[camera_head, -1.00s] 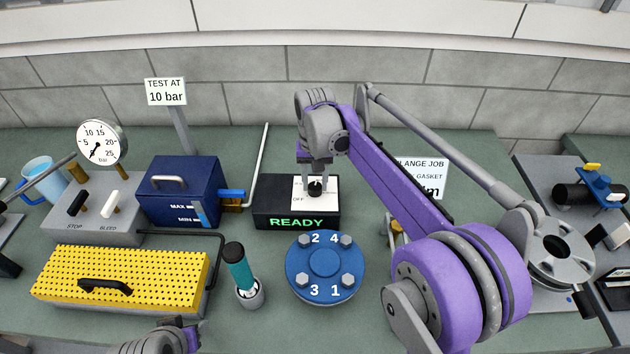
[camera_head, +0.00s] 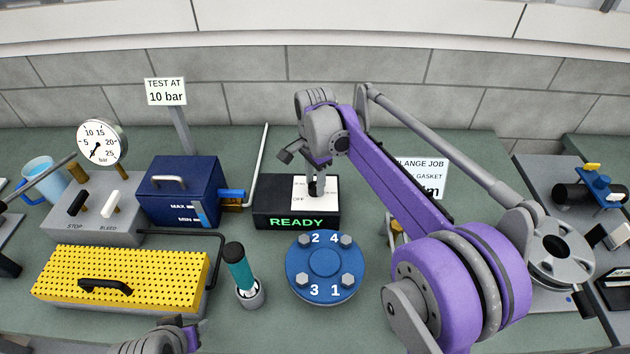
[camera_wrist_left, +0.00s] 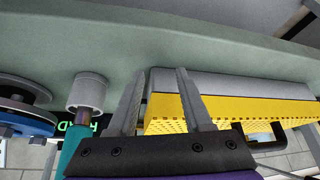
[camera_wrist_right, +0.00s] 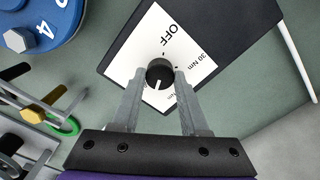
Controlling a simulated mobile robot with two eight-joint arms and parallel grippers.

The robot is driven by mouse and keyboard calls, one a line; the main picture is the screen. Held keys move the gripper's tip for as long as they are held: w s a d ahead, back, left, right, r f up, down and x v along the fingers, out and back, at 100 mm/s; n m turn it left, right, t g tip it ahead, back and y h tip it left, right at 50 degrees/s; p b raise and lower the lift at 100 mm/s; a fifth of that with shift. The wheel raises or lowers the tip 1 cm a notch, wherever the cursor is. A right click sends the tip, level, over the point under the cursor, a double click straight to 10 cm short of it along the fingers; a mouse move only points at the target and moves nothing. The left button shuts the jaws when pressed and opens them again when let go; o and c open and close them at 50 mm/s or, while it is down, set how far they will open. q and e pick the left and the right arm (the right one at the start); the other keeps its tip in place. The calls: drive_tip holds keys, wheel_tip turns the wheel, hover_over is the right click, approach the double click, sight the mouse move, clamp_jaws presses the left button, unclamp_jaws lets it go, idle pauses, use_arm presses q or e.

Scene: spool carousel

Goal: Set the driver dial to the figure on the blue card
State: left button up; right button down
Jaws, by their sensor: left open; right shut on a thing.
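The driver dial is a black knob (camera_wrist_right: 158,72) on a white plate (camera_wrist_right: 147,45) reading OFF and 30 Nm; another Nm label is partly covered by my finger. The knob's white mark points down in the right wrist view, between the fingers. The plate is on a black box (camera_head: 268,193) showing READY. My right gripper (camera_head: 316,190) is shut on the knob from above. A white card (camera_head: 428,176), reading in part LANGE JOB and GASKET, is mostly hidden behind my right arm, figure included. No blue card is seen. My left gripper (camera_wrist_left: 163,85) is open and empty.
A teal-handled tool (camera_head: 238,265) stands in a grey cup, left of a blue numbered flange (camera_head: 324,262). A yellow perforated box (camera_head: 140,270), a dark blue tank (camera_head: 180,185) and a gauge (camera_head: 101,142) stand left. A silver wheel (camera_head: 560,250) stands right.

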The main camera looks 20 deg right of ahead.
sight(315, 186)
drive_tip(key=m, duration=0.4)
drive_tip(key=shift+m, duration=0.4)
idle(0.4)
drive_tip(key=shift+c, duration=2.1)
unclamp_jaws()
wheel_tip(315, 186, up, 11)
drive_tip(key=shift+p, duration=0.45)
drive_tip(key=shift+f, duration=0.15)
